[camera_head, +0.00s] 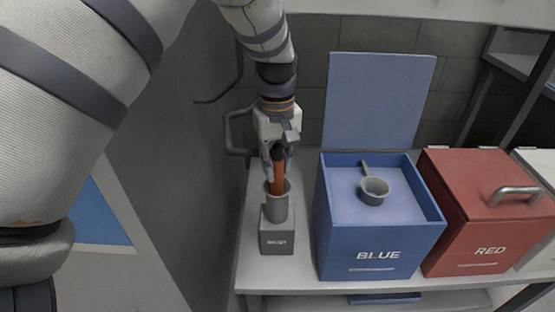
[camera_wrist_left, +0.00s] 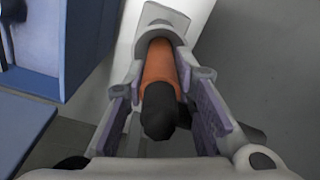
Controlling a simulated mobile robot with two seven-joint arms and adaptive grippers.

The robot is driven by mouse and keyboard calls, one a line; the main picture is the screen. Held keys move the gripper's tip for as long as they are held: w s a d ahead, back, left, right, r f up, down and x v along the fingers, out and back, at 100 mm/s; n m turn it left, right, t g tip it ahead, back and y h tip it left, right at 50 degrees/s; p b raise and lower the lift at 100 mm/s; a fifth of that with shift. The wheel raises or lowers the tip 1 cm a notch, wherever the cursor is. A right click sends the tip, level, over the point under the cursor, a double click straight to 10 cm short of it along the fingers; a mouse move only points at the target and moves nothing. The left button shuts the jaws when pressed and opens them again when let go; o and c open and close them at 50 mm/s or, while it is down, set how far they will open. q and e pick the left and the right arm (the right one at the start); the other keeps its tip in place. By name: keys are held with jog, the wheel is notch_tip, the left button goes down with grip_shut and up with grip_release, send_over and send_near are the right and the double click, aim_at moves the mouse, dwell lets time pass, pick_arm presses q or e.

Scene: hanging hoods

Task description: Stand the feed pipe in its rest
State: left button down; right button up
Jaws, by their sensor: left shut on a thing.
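The feed pipe (camera_head: 279,176) is an orange rod with a dark end, and it stands near upright with its lower end inside the cup of the grey rest (camera_head: 277,243). The rest is a block lettered REST with a round cup on top. My left gripper (camera_head: 275,165) is shut on the upper part of the pipe, just above the cup. In the left wrist view the left gripper (camera_wrist_left: 164,105) has a finger on each side of the orange pipe (camera_wrist_left: 160,65), which runs into the round opening. The pipe's lower end is hidden in the cup. My right gripper is not in view.
Right of the rest stands an open blue box (camera_head: 342,235) with its lid raised and a grey scoop (camera_head: 374,188) inside. A shut red box (camera_head: 478,228) with a handle stands beyond it. A grey wall is close on the left.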

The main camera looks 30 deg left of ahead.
pick_arm(q)
jog(key=c, duration=1.2)
grip_release()
jog(key=shift+c, duration=0.2)
notch_tip(320, 180, up, 12)
